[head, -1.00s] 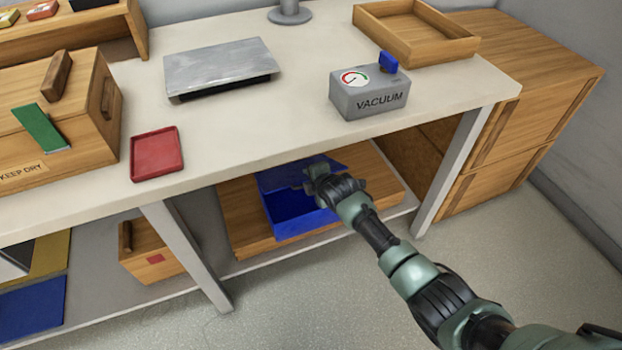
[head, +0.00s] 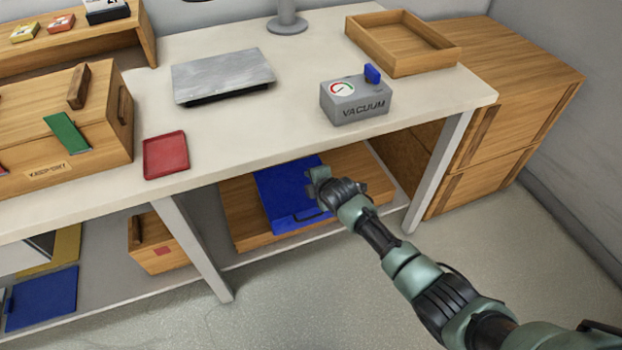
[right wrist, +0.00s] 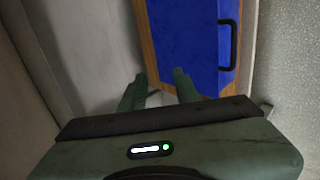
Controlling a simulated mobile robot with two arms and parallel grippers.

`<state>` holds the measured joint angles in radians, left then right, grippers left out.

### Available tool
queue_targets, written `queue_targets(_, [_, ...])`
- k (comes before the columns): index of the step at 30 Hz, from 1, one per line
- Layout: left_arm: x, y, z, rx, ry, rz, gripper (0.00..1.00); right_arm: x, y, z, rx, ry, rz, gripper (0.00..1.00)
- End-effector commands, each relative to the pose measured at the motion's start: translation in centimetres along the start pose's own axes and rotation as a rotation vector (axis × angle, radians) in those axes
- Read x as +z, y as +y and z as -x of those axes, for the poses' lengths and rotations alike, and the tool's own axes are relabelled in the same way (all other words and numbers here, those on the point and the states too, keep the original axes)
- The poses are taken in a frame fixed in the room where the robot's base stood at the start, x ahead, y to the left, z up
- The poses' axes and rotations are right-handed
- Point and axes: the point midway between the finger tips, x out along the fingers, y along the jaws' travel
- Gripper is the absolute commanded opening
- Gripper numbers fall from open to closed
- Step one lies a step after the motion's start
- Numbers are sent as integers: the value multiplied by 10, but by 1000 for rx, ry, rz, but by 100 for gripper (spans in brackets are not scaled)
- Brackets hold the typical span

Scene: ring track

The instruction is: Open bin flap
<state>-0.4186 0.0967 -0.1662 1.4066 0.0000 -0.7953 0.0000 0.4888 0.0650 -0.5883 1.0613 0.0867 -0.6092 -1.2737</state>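The blue bin (head: 285,195) sits on the wooden board of the low shelf under the table. Its blue flap (head: 280,180) looks shut, lying flat over the top, with a dark handle (head: 308,217) along the front edge. In the right wrist view the flap (right wrist: 190,40) shows with its black loop handle (right wrist: 229,45) at its right side. My right gripper (head: 314,180) is over the right part of the flap, behind the handle. In the right wrist view its fingers (right wrist: 159,85) are apart with nothing between them, to the left of the handle. My left gripper is not in view.
The table edge (head: 300,152) and a table leg (head: 437,175) frame the opening around the bin. A grey vacuum box (head: 356,100) stands on the table above. A wooden box (head: 160,245) is on the shelf at left. The floor in front is clear.

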Motion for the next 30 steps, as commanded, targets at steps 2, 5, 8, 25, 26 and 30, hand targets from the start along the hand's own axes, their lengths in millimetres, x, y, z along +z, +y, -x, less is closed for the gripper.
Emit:
queue_targets(2, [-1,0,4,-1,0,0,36,0,2,2,0,0,0,32])
queue_targets(5, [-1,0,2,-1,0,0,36,0,1,2,0,0,0,32])
queue_targets(8, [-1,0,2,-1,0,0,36,0,1,1,0,0,0,32])
queue_targets(25, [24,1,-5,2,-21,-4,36,14,-117,8,-140,-39,-311,32])
queue_targets(26, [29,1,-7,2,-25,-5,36,16,-140,11,-165,-51,-370,32])
queue_targets(30, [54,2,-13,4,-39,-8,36,22,-245,37,-273,-120,-639,32])
